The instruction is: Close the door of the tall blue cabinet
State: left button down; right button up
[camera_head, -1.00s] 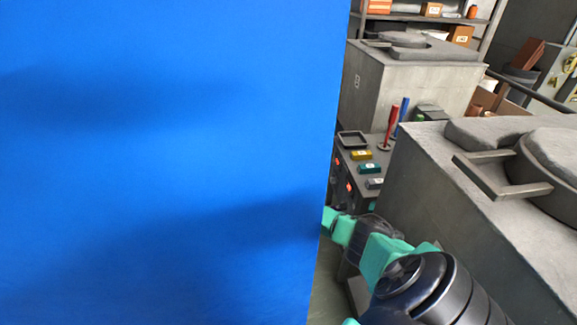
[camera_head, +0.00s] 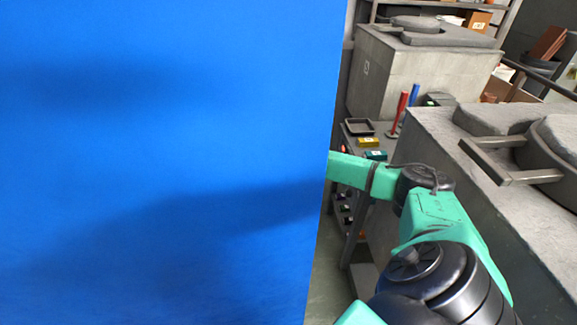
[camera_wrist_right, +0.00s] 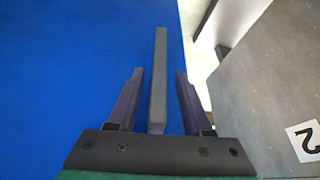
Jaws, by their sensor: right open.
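The blue cabinet door (camera_head: 165,150) fills the left and middle of the head view as a flat panel, very close. In the right wrist view the blue surface (camera_wrist_right: 70,70) fills the left half. A long grey bar handle (camera_wrist_right: 160,45) stands out there. My right gripper (camera_wrist_right: 160,74) is open, with one finger on each side of the bar; I cannot tell whether either finger touches it. In the head view my right arm passes behind the door's right edge, which hides the gripper. My left gripper is out of view.
A grey furnace-like block (camera_head: 440,165) with a lidded top stands close at the right, beside my right arm. Another grey block (camera_head: 420,75) is farther back. A small dark table (camera_head: 352,142) holds a tray, coloured blocks and red and blue tools.

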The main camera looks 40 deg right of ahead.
jog(key=shift+x, duration=0.85)
jog(key=shift+w, duration=0.1)
grip_shut()
dwell(0.6)
